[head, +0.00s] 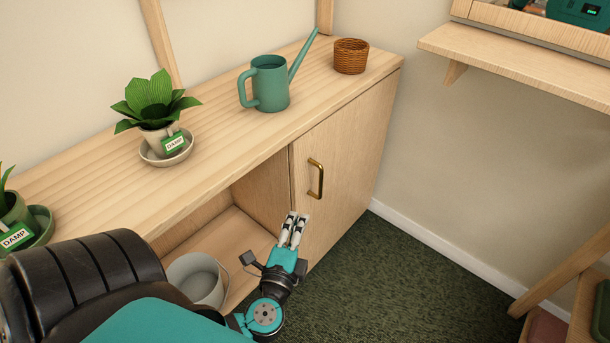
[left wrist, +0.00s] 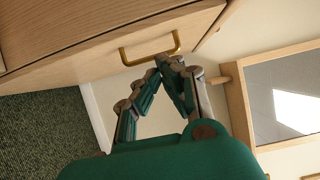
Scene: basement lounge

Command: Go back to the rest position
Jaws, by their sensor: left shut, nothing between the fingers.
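My left gripper (head: 295,218) is shut with nothing in it. In the head view its fingertips are just below and left of the brass handle (head: 316,179) on the wooden cabinet door (head: 345,160). In the left wrist view the gripper (left wrist: 168,62) shows its fingertips close to the handle (left wrist: 150,50); whether they touch it I cannot tell. My right gripper is not in view.
On the cabinet top (head: 215,140) stand a teal watering can (head: 270,84), a wicker basket (head: 351,56) and a potted plant (head: 152,105) tagged DAMP. A pale mug-like pot (head: 197,279) sits in the open compartment beside my arm. Green carpet (head: 350,275) is clear to the right.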

